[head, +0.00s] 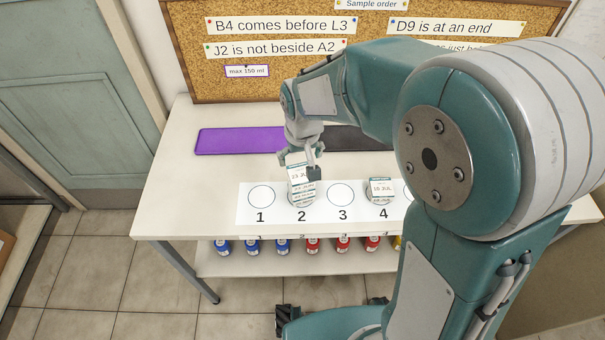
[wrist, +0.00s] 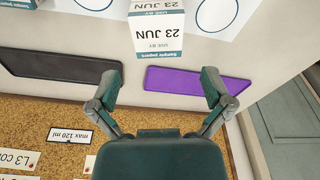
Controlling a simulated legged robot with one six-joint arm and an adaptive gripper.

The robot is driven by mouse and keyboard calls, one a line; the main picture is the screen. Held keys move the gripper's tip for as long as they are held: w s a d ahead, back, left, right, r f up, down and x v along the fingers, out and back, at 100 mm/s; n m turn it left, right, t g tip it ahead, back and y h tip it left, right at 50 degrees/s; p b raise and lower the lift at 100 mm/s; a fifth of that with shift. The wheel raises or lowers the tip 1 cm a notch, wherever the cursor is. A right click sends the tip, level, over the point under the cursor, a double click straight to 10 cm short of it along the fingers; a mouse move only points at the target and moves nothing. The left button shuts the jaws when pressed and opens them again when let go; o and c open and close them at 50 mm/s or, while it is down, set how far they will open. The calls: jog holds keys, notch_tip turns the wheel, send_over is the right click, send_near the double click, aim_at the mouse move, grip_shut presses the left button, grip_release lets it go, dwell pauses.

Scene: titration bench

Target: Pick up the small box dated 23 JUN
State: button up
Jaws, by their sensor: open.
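The small box dated 23 JUN (wrist: 158,35) is white with teal bands, and its date reads upside down in the wrist view. It lies ahead of my gripper (wrist: 160,80), roughly centred between the two spread fingers, and no contact is visible. In the head view, white and teal box faces (head: 301,176) show at circle 2, right under my gripper (head: 301,163). The lettering there is too small to read surely, and I cannot tell whether it is one box or a stack. My gripper is open.
Another small box (head: 379,188), apparently dated 10 JUL, stands at circle 4. Circles 1 (head: 261,196) and 3 (head: 341,194) are empty. A purple mat (head: 240,141) and a dark mat (head: 358,139) lie behind. Several coloured bottles (head: 312,245) stand on the shelf below. A corkboard (head: 270,65) rises behind.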

aim_at(300, 173)
jog(key=f, duration=0.6)
jog(key=shift+w+f, duration=0.4)
jog(key=c, duration=0.9)
